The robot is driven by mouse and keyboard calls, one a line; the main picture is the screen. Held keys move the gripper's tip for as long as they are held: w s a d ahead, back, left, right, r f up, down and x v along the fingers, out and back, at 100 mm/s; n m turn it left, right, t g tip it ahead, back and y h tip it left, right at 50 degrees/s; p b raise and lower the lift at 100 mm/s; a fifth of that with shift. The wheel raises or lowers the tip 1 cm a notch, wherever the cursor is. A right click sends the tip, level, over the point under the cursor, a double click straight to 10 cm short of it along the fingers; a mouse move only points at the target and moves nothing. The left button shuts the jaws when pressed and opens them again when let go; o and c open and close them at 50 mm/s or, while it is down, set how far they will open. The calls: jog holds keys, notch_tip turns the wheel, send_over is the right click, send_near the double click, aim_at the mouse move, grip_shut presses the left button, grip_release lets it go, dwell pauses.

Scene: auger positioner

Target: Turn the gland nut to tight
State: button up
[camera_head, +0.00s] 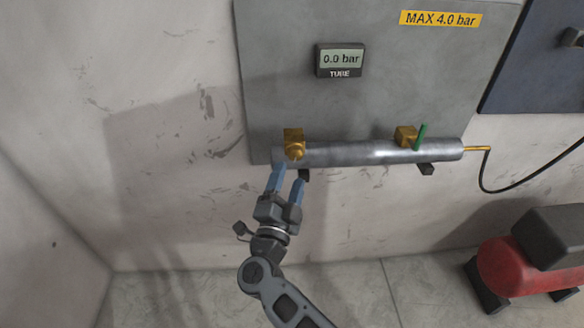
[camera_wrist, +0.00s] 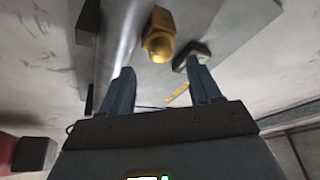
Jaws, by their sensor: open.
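A brass fitting with a rounded front end (camera_head: 294,143), which looks like the gland nut, sits near the left end of a horizontal metal tube (camera_head: 345,154). The wrist view shows this brass piece (camera_wrist: 158,38) ahead of the fingers. My gripper (camera_head: 288,176) is open and empty, with blue fingers, just below the brass piece in the head view. In the wrist view the fingertips of my gripper (camera_wrist: 159,68) lie to either side of the line to the brass piece, apart from it. I see no tight mark.
A second brass fitting (camera_head: 405,136) with a green lever (camera_head: 420,136) sits toward the tube's right end. A gauge (camera_head: 340,60) reads 0.0 bar on the grey panel (camera_head: 280,90), beside a yellow MAX 4.0 bar label (camera_head: 440,19). A red machine (camera_head: 520,265) stands at lower right.

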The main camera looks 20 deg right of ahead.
jog(key=v, duration=0.2)
jog(key=shift+s+a, duration=0.15)
jog(key=shift+s, duration=0.05)
dwell(0.4)
jog(key=s+d+n+t+y, duration=0.1)
jog(key=s+d+n+y, duration=0.2)
jog(key=s, duration=0.4)
jog(key=s+d+n+t+y, duration=0.15)
jog(key=s+n, duration=0.25)
jog(key=s, duration=0.4)
jog(key=s+d+n+t+y, duration=0.2)
jog(key=s+n+y, duration=0.2)
jog(key=s, duration=0.3)
jog(key=s+r+n+g+y, duration=0.2)
jog(key=s+r+n+g, duration=0.1)
jog(key=s, duration=0.7)
jog(key=s+a+r+n+g+y, duration=0.1)
jog(key=s+r+n+g, duration=0.2)
jog(key=s, duration=0.8)
jog(key=shift+s+r+n+y, duration=0.25)
jog(key=shift+r+n+y, duration=0.1)
jog(key=shift+r+n, duration=0.45)
jog(key=shift+a+g, duration=0.1)
jog(key=shift+g, duration=0.15)
jog(key=shift+c, duration=0.3)
